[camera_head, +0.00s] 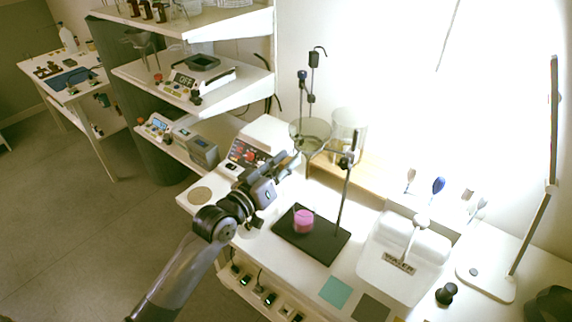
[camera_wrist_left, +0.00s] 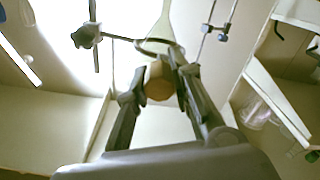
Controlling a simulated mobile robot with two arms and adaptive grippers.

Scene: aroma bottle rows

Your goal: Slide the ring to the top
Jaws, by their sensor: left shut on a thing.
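The ring (camera_head: 309,128) is in front of the rod of a stand (camera_head: 345,195) in the head view, with a clear glass funnel-like vessel at it. A dark clamp (camera_head: 347,162) is on the rod. In the left wrist view the thin dark ring (camera_wrist_left: 154,46) lies just beyond my fingertips, with a dark clamp knob (camera_wrist_left: 86,36) to its left. My left gripper (camera_head: 290,163) is below the ring, its fingers (camera_wrist_left: 160,78) shut on a tan blunt piece (camera_wrist_left: 158,84). How that piece joins the ring is unclear. My right gripper does not show.
A pink container (camera_head: 304,221) sits on the black stand base (camera_head: 318,246). A hotplate device (camera_head: 257,146) stands left of the stand, a white balance-like device (camera_head: 403,260) right of it.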

